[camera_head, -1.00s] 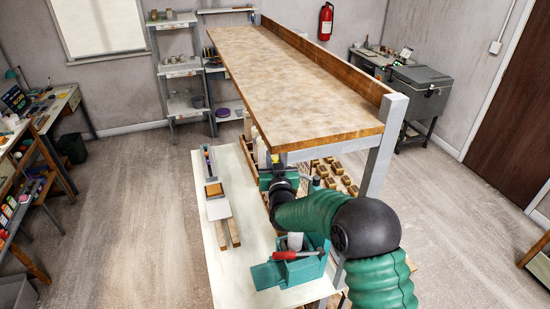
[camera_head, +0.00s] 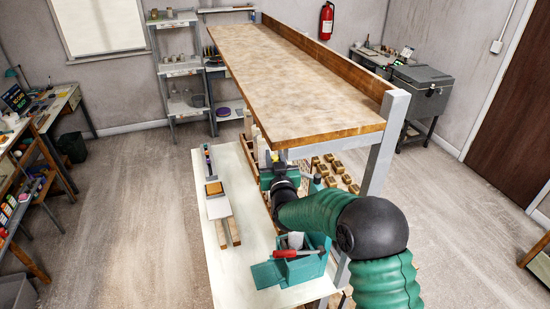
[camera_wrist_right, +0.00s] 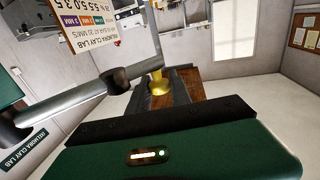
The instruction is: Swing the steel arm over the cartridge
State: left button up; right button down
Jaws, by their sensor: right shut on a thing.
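My right gripper (camera_head: 270,178) is beside the white bench, under the front edge of the wooden shelf. In the right wrist view its dark fingers (camera_wrist_right: 168,93) are shut on a brass knob (camera_wrist_right: 158,84). A thin steel rod rises by the knob. A round steel arm (camera_wrist_right: 82,98) with a dark joint runs left from near the fingers. In the head view the arm is largely hidden by the shelf and my right arm. I cannot tell which thing is the cartridge. My left gripper is out of view.
The wooden shelf (camera_head: 290,80) and its grey post (camera_head: 386,145) stand close to my right arm. A teal box (camera_head: 300,265) with a red-handled tool (camera_head: 298,253) is at the bench front. The bench's left side (camera_head: 210,255) is clear. A printed sign (camera_wrist_right: 90,20) hangs near the arm.

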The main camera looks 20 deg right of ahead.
jog(key=s+a+n+g+y+b, duration=0.2)
jog(key=s+n+y, duration=0.6)
jog(key=y, duration=0.4)
jog(key=shift+s+a+r+g, duration=0.2)
jog(key=shift+s+a+g, duration=0.2)
jog(key=shift+s+a, duration=0.3)
jog(key=shift+w+a, duration=0.1)
jog(key=shift+a, duration=0.05)
jog(key=c, duration=1.3)
grip_release()
jog(key=shift+c, duration=0.2)
jog(key=shift+o, duration=0.7)
jog(key=shift+d, duration=0.2)
jog(key=shift+f, duration=0.1)
